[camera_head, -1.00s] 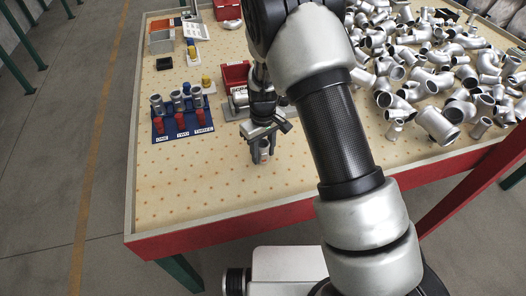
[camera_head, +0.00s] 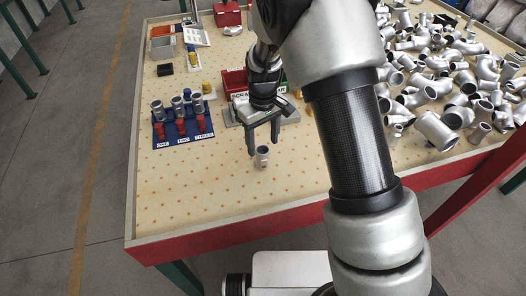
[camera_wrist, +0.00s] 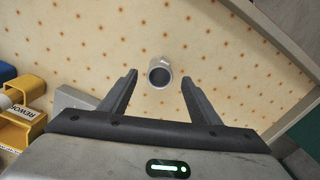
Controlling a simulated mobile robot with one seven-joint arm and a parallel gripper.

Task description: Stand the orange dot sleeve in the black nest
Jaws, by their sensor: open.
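A small grey metal sleeve (camera_head: 262,157) stands upright on the dotted tabletop, below and in front of my gripper (camera_head: 264,149). In the wrist view its open end (camera_wrist: 160,74) faces the camera, between and just beyond the fingertips (camera_wrist: 158,82). My gripper is open and empty, with a gap on both sides of the sleeve. No orange dot can be made out on it. A small black block (camera_head: 165,70), possibly the black nest, lies at the far left of the table; its shape is too small to read.
A blue rack (camera_head: 183,142) labelled ONE, TWO, THREE holds several grey sleeves left of my gripper. A red SCRAP bin (camera_head: 234,80) stands behind it. A yellow REWORK bin (camera_wrist: 24,95) shows in the wrist view. Pipe fittings (camera_head: 440,85) crowd the right. The front left is clear.

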